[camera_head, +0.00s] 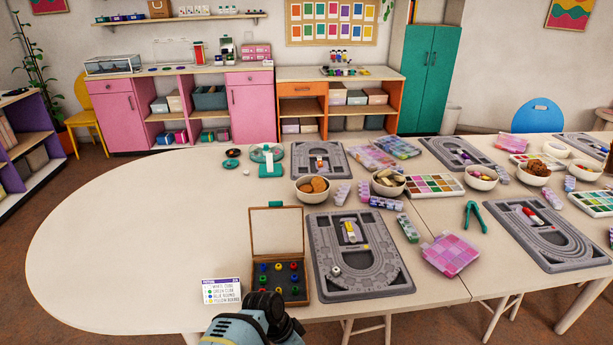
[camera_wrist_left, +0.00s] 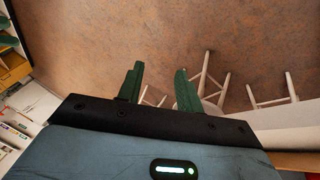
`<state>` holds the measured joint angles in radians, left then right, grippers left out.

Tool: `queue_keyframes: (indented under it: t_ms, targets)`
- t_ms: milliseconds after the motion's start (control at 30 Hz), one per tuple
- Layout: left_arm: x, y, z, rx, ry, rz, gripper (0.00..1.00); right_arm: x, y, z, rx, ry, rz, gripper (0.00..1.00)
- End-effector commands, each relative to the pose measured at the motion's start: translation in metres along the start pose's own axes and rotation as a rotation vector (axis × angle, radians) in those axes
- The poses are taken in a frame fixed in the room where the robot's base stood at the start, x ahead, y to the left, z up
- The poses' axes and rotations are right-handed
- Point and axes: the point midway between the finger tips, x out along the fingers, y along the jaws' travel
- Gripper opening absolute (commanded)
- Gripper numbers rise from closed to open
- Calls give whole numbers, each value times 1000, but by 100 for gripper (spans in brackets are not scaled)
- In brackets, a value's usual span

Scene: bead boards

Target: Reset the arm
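My left gripper (camera_wrist_left: 160,76) shows in the left wrist view. Its two green fingers are apart and nothing is between them. It hangs over the brown floor, with pale stool legs beyond it. In the head view, a blue and black part of my arm (camera_head: 250,325) comes up at the bottom edge, in front of the table; no fingertips show there. My right gripper is in neither view.
On the pale table (camera_head: 120,240) are an open wooden box (camera_head: 277,202) with several colored beads, a list card (camera_head: 222,291), and a grey bead board (camera_head: 375,285) with a white bead. Bowls and trays crowd the right; the table's left side is clear.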

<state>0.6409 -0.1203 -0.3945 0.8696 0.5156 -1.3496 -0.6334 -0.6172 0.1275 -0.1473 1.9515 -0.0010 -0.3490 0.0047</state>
Motion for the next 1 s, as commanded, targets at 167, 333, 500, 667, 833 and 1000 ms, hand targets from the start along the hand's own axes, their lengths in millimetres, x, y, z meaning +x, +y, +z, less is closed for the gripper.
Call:
queue_keyframes:
  t_ms: [167,333,500,667,833,1000]
  targets:
    - [37,2,51,-146,113,-111,36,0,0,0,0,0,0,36]
    - [53,6,103,-276,223,-231,36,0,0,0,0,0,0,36]
    - [50,16,157,-384,329,-354,36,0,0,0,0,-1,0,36]
    - [32,32,207,-460,432,-469,36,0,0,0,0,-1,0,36]
    - [-3,55,252,-506,542,-578,36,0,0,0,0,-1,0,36]
    - [-36,75,277,-514,628,-647,36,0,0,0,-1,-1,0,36]
